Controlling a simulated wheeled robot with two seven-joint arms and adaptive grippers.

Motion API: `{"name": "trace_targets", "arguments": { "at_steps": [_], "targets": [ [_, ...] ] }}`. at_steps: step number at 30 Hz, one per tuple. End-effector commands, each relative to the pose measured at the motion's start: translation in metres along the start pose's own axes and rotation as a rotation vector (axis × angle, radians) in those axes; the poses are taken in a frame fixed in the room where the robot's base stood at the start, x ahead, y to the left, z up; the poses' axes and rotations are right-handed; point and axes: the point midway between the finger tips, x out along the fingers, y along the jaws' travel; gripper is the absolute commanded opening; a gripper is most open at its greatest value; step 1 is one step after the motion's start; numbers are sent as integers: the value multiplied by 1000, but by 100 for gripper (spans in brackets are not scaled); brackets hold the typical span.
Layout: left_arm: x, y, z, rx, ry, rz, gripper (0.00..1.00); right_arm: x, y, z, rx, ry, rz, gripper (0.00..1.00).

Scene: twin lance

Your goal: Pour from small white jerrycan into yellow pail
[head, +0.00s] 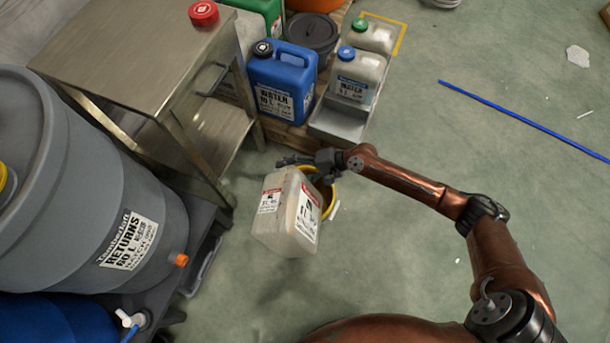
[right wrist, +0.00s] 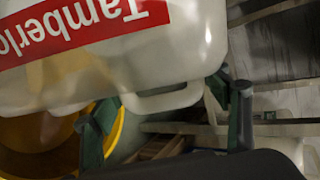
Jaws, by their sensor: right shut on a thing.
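The small white jerrycan (head: 272,232), with red-topped labels, hangs from my right gripper (head: 312,162) over the green floor. It looks tilted; its mouth is hidden. My right gripper is shut on its handle, which shows between the fingers in the right wrist view (right wrist: 165,100). The yellow pail (head: 332,197) stands on the floor just behind and right of the jerrycan, partly covered by it and by my gripper. Part of its rim shows in the right wrist view (right wrist: 117,130). I cannot tell whether liquid is flowing. My left gripper is not in view.
A metal table (head: 120,55) with a red cap (head: 203,13) stands at left, beside a grey drum (head: 90,190). A blue water can (head: 280,85), a black-lidded bucket (head: 312,33) and two pale cans (head: 357,72) in a grey tray (head: 340,125) stand behind. A blue rod (head: 520,118) lies right.

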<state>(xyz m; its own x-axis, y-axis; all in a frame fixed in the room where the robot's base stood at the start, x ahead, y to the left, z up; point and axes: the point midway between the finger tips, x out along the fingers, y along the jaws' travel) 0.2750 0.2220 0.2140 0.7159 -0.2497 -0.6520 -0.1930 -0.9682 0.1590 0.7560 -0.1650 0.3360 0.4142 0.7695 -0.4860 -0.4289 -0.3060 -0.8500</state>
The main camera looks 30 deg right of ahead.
Motion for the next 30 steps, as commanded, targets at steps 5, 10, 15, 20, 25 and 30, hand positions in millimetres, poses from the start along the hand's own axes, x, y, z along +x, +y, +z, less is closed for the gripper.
{"name": "trace_targets", "arguments": {
  "at_steps": [5,10,15,20,25,30],
  "targets": [
    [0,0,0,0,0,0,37,0,0,-1,9,-4,-2,24],
    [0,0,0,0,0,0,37,0,0,-1,15,-8,-3,24],
    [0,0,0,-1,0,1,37,0,-1,-2,21,-13,-3,24],
    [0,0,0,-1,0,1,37,0,0,-2,27,-18,-3,24],
    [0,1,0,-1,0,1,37,0,-1,-2,34,-22,-4,24],
    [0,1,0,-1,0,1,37,0,1,-4,42,-26,-3,24]
  ]
}}
